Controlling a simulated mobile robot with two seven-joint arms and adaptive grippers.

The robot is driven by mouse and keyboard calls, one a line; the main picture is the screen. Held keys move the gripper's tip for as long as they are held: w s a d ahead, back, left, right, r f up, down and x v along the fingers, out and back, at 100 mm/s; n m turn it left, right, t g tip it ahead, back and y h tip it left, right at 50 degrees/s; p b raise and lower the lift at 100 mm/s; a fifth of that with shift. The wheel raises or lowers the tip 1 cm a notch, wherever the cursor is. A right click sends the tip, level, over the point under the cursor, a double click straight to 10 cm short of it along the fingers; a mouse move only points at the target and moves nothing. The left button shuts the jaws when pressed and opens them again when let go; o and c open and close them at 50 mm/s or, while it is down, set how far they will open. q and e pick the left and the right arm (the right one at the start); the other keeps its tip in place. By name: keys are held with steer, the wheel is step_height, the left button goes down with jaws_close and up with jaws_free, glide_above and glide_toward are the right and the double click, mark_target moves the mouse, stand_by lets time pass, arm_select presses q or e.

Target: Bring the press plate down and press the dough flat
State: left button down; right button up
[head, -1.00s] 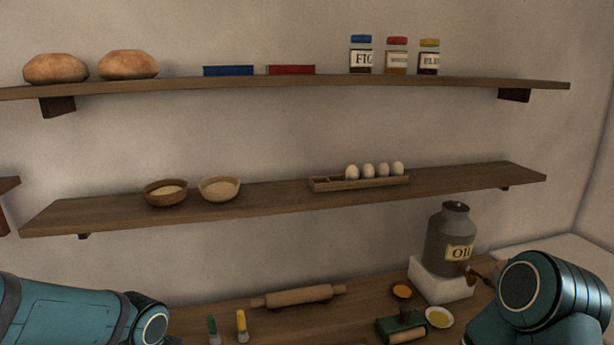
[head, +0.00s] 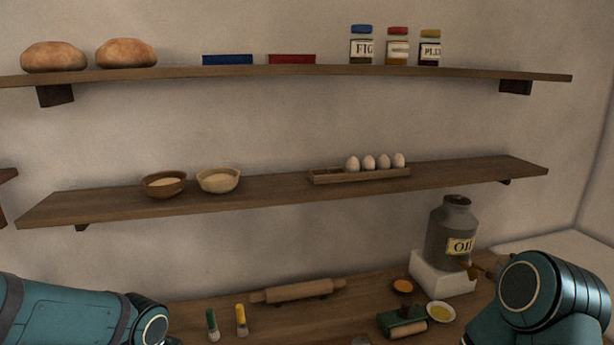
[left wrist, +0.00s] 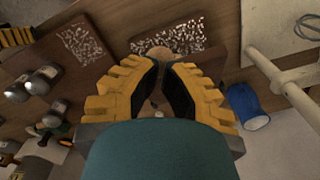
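My left gripper (left wrist: 163,66) shows in the left wrist view, with yellow ribbed fingers and dark pads. Its fingertips come together, and I see nothing clearly held between them. A tan rounded thing (left wrist: 170,52) shows just beyond the tips; I cannot tell whether it is the dough. Pale bars (left wrist: 285,82) in a T shape stand at the right of that view by a pale board (left wrist: 275,25); I cannot tell whether they belong to the press. No press plate or dough is clear in the head view. My right gripper is out of view.
A blue cup (left wrist: 247,106) lies right of my left gripper.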

arm_select(q)
steer(key=shift+s+f+b, duration=0.1)
steer(key=shift+f+b, duration=0.7)
steer(key=shift+f, duration=0.05)
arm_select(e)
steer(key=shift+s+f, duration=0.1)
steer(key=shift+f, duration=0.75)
arm_select(q)
steer(key=shift+f, duration=0.25)
steer(key=shift+s+d+f+b, duration=0.1)
steer(key=shift+s+f+b, duration=0.25)
steer(key=shift+b, duration=0.3)
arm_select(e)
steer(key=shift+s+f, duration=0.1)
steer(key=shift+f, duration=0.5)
